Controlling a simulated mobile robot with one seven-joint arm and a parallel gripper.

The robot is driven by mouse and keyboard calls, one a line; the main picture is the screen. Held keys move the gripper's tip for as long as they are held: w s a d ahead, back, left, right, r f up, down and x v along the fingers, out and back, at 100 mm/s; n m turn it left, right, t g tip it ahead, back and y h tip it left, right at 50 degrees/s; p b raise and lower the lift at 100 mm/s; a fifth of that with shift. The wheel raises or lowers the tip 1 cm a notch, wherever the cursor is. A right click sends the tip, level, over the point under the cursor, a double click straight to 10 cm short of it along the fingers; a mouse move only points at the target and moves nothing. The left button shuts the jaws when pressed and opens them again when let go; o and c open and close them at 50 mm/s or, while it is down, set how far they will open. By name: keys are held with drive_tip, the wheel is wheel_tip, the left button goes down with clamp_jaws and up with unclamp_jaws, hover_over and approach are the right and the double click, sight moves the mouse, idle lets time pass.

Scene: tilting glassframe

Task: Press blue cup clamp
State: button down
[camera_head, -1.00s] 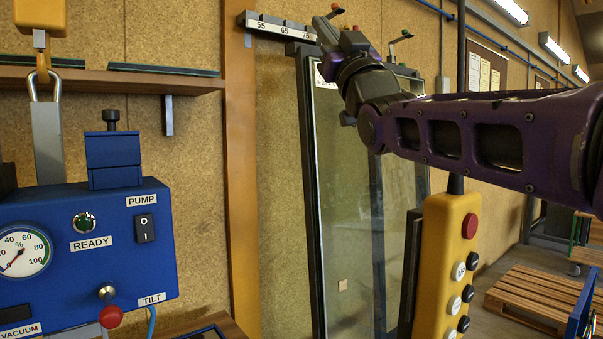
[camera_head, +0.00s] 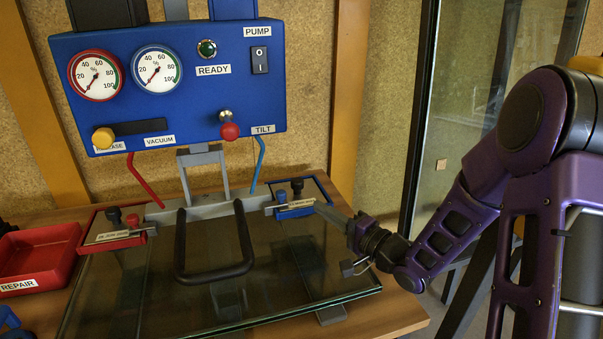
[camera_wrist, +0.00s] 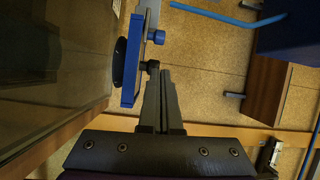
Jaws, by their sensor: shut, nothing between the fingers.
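The blue cup plate (camera_head: 312,196) sits at the back right corner of the dark glass sheet. It carries a black knob (camera_head: 297,186) and a blue knob (camera_head: 281,198); I cannot tell which of them is the clamp. My gripper (camera_head: 322,212) comes in from the right, with its fingers shut and empty, pointing at the plate. In the wrist view the shut fingertips (camera_wrist: 164,72) are right beside the black knob (camera_wrist: 152,66); I cannot tell whether they touch. The blue knob (camera_wrist: 157,37) is just beyond, and a black cup (camera_wrist: 118,62) shows beside the blue plate (camera_wrist: 132,60).
The glass sheet (camera_head: 290,265) lies on the wooden table under a black loop handle (camera_head: 247,235). A red cup plate (camera_head: 105,235) is at its back left. The blue control box (camera_head: 190,60) is behind. A red REPAIR tray (camera_head: 40,258) stands left. An upright glass frame (camera_head: 425,110) stands right.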

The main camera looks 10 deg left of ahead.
sight(294, 205)
drive_tip(key=shift+s+f, duration=0.15)
drive_tip(key=shift+a, duration=0.1)
drive_tip(key=x, duration=1)
drive_tip(key=shift+b, duration=0.35)
drive_tip(key=shift+m, duration=0.3)
drive_tip(key=shift+t, duration=0.3)
drive_tip(key=shift+s, duration=0.2)
drive_tip(key=shift+h, duration=0.3)
